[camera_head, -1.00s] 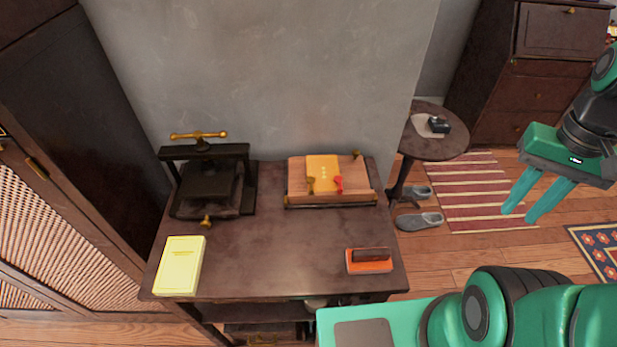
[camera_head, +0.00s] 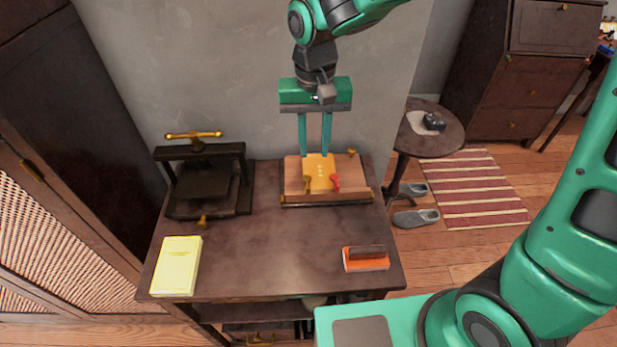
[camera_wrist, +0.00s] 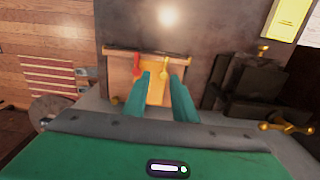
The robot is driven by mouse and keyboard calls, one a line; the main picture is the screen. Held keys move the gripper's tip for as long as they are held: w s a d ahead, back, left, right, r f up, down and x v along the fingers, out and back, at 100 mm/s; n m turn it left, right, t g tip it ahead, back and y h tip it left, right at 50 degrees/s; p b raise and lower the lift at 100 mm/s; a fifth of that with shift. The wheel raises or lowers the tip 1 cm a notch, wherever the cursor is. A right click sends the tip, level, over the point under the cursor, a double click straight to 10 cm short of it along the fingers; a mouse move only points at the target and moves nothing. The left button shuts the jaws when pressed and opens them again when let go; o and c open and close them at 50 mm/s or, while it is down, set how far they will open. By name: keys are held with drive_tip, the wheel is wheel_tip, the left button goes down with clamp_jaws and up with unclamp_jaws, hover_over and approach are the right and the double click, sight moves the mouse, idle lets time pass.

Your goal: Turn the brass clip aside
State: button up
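The brass clip (camera_head: 308,184) stands at the front of a wooden board (camera_head: 294,176), over the lower left part of a yellow-orange sheet or booklet (camera_head: 321,168). A red clip (camera_head: 335,182) is beside it on the right. In the wrist view the brass clip (camera_wrist: 164,67) shows beyond the fingertips, with the red clip (camera_wrist: 136,64) to its left. My gripper (camera_head: 314,155) points down at the back edge of the board. Its fingers are parted with nothing between them. I cannot tell whether the fingertips touch anything.
A black press (camera_head: 206,186) with a brass handle stands left on the dark table (camera_head: 262,255). A yellow book (camera_head: 177,266) lies front left, an orange-based block (camera_head: 366,262) front right. The table's middle is clear. The grey wall is close behind.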

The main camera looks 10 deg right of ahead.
sight(308, 184)
drive_tip(key=f, duration=0.3)
drive_tip(key=a+f, duration=0.1)
drive_tip(key=f, duration=0.7)
drive_tip(key=shift+a, duration=0.2)
clamp_jaws()
drive_tip(key=shift+d, duration=0.15)
